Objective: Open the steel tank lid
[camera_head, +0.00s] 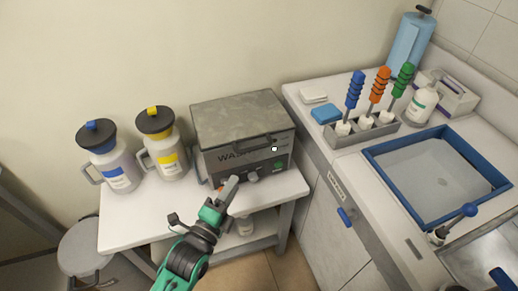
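The steel tank (226,163) is a dark grey box on the white table, with a control panel on its front. Its lid (238,117) lies flat and closed on top, with a dark handle (256,145) along the front edge. My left gripper (233,180) reaches up from below, in front of the tank's front face and below the lid handle. Its fingers look close together, but I cannot tell whether they are shut; they hold nothing that I can see. My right gripper is not in view.
Two jugs, one blue-labelled (119,179) and one yellow-labelled (169,163), stand left of the tank. A counter at right holds a rack (364,135) with brushes, a white bottle (421,106) and a blue-rimmed basin (377,165). A round stool (84,247) stands at lower left.

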